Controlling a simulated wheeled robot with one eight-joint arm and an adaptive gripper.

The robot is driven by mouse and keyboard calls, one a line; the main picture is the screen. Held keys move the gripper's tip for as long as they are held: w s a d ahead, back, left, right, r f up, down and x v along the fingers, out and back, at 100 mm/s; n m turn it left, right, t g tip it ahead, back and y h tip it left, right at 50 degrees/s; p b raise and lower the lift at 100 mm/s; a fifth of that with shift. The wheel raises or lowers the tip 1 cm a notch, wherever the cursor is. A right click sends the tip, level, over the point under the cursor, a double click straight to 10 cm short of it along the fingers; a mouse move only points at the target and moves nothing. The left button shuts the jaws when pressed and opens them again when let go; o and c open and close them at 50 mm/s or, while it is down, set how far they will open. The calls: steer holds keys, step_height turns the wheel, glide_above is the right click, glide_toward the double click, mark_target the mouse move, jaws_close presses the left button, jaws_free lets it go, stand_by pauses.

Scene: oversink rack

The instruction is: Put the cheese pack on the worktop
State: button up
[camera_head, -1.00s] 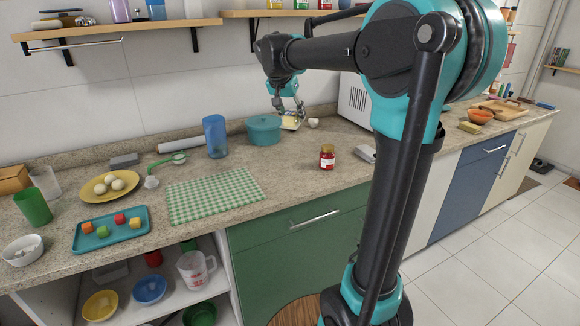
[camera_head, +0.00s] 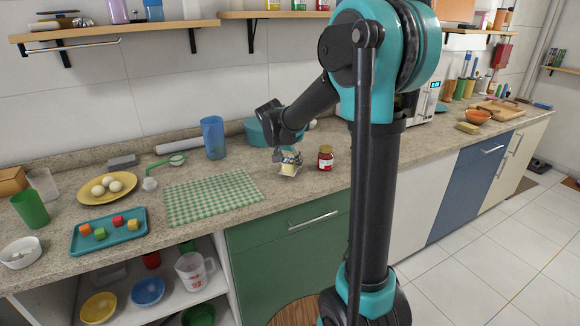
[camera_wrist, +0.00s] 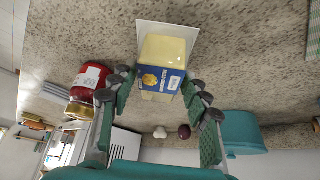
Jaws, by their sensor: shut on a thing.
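The cheese pack (camera_wrist: 164,65) is a pale yellow block with a blue label, on a white backing. My gripper (camera_wrist: 155,95) is shut on it, with a finger on each side of the pack in the wrist view. In the head view my gripper (camera_head: 287,158) holds the pack (camera_head: 289,169) low over the worktop (camera_head: 270,205), left of the red jar. I cannot tell whether the pack touches the worktop.
The red jar (camera_head: 325,158) stands close to the right of my gripper. A teal pot (camera_head: 255,133) is behind it, and a green checked cloth (camera_head: 212,197) lies to the left. The worktop in front of my gripper is clear.

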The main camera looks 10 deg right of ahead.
steer(key=shift+f, duration=1.1)
steer(key=o, duration=1.5)
steer(key=v, duration=1.2)
steer(key=s+d+f+n, duration=0.1)
steer(key=s+d+f, duration=0.1)
steer(key=s+f, duration=0.1)
steer(key=s+d+f+y, duration=0.1)
steer(key=s+f, duration=0.1)
steer(key=s, duration=0.2)
steer(key=s+d+f+n, duration=0.1)
steer(key=s+d+f, duration=0.1)
steer(key=s+f, duration=0.1)
steer(key=shift+s+d+f+n+g, duration=0.3)
steer(key=shift+s+d+f+g, duration=0.05)
steer(key=shift+s+f+g, duration=0.05)
steer(key=s+f+n, duration=0.1)
steer(key=s+f, duration=0.2)
steer(key=s, duration=0.2)
steer(key=s+d+f+n+y, duration=0.1)
steer(key=s+f, duration=0.3)
steer(key=s, duration=0.1)
steer(key=s+f+n+y, duration=0.1)
steer(key=s+f+n, duration=0.1)
steer(key=s+f, duration=0.1)
steer(key=shift+s+d+f, duration=0.1)
steer(key=shift+s+d, duration=0.05)
steer(key=shift+s, duration=0.3)
steer(key=shift+s+d+f, duration=0.15)
steer(key=shift+s+d, duration=0.05)
steer(key=shift+s, duration=0.25)
